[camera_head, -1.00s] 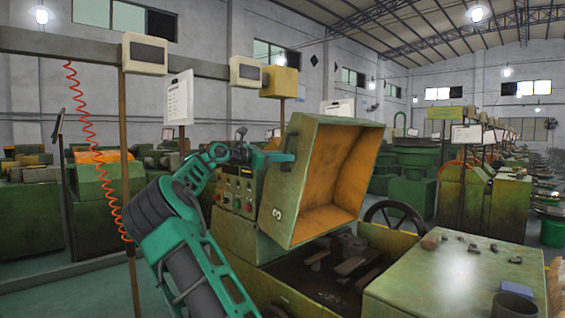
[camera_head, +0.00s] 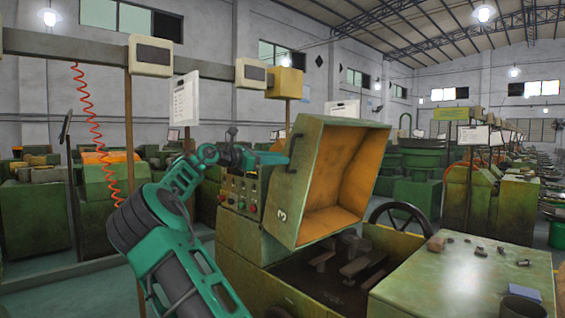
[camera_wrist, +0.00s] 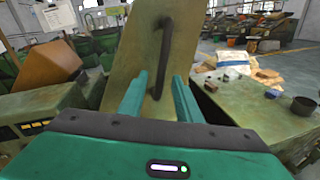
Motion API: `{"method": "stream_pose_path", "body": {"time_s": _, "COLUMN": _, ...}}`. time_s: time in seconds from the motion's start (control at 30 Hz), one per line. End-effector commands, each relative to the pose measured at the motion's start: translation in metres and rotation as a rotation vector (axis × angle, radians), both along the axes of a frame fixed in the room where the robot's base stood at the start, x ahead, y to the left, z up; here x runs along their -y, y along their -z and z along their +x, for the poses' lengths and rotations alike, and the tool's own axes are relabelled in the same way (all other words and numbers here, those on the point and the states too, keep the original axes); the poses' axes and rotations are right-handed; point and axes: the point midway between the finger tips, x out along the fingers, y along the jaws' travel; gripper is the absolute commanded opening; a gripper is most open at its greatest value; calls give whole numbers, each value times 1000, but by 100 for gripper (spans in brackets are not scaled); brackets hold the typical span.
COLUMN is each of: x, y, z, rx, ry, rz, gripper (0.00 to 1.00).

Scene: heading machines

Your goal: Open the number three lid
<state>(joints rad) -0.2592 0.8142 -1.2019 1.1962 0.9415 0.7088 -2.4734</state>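The green lid marked 3 (camera_head: 299,205) stands raised and tilted on its machine, its orange inside (camera_head: 345,180) facing right. A dark handle (camera_wrist: 163,50) runs along its outer face in the wrist view, and shows small in the head view (camera_head: 295,152). My gripper (camera_wrist: 157,88) is at the outer face of the lid. Its two teal fingers are apart, one on each side of the handle's lower end. I cannot tell whether they touch the handle or the lid. In the head view my gripper (camera_head: 272,158) reaches the lid's upper left side.
Below the lid is an open machine bed (camera_head: 335,270) with metal parts. A green tabletop (camera_head: 455,285) with small parts and a dark cup lies right. A black handwheel (camera_head: 398,216) stands behind. A control panel (camera_head: 240,192) is left of the lid, near my arm.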

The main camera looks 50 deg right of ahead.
Motion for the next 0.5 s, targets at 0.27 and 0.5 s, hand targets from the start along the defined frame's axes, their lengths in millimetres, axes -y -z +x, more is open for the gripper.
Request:
{"method": "stream_pose_path", "body": {"time_s": 0.27, "x": -44, "y": -2, "z": 16, "rx": -2, "ry": -2, "rz": -1, "gripper": 31}}
{"method": "stream_pose_path", "body": {"time_s": 0.5, "x": -56, "y": -2, "z": 20, "rx": -2, "ry": -1, "rz": 0, "gripper": 31}}
